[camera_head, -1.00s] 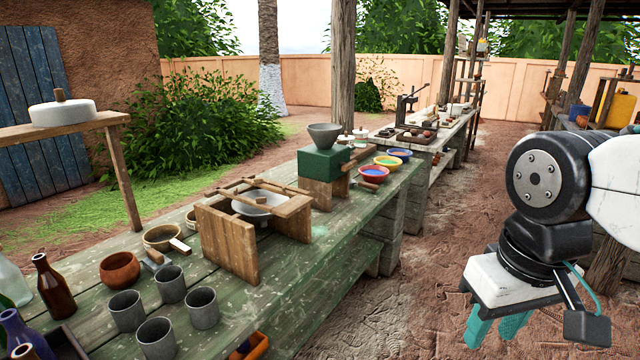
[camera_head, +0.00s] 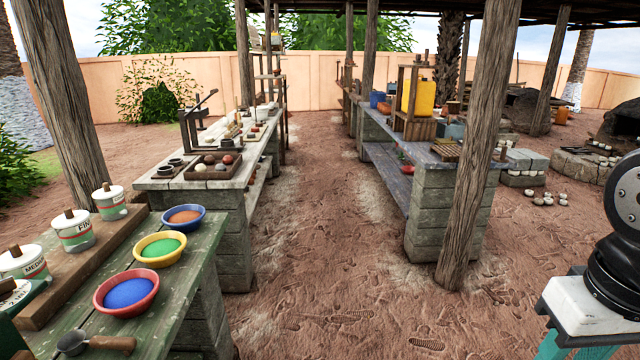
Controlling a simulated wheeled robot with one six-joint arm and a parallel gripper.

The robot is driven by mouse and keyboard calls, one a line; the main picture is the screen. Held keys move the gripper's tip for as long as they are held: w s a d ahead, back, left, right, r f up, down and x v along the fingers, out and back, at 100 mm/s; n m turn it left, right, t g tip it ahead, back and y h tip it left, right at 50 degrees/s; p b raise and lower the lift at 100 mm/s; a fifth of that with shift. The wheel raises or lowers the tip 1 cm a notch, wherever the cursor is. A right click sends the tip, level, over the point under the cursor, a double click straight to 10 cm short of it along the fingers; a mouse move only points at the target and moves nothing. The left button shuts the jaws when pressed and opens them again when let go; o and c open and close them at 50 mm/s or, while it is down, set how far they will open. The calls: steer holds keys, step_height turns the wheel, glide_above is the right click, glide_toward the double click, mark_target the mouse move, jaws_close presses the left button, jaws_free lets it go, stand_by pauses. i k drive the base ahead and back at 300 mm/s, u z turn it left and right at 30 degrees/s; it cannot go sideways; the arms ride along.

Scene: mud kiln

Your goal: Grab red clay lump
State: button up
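A wooden tray (camera_head: 183,177) with several small round lumps lies on the second table on the left, the one with stone-block legs. One reddish-brown lump (camera_head: 228,159) at the tray's right side looks like the red clay lump; paler and darker lumps lie beside it. My gripper (camera_head: 577,352) is at the bottom right, far from the tray and above the dirt ground. Only the upper parts of its teal fingers show; the tips are cut off by the frame edge. Nothing is seen held.
The near green table (camera_head: 170,325) on the left holds a red bowl of blue powder (camera_head: 127,293), other powder bowls and labelled tins. A wooden post (camera_head: 478,150) stands by the right-hand counter (camera_head: 440,200). The dirt aisle (camera_head: 325,240) between the tables is open.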

mark_target(227, 160)
steer(key=z, duration=0.15)
steer(key=i, duration=1.95)
steer(key=u, duration=0.3)
steer(key=i, duration=1.9)
steer(key=u, duration=0.9)
steer(key=i, duration=0.95)
steer(key=u, duration=0.35)
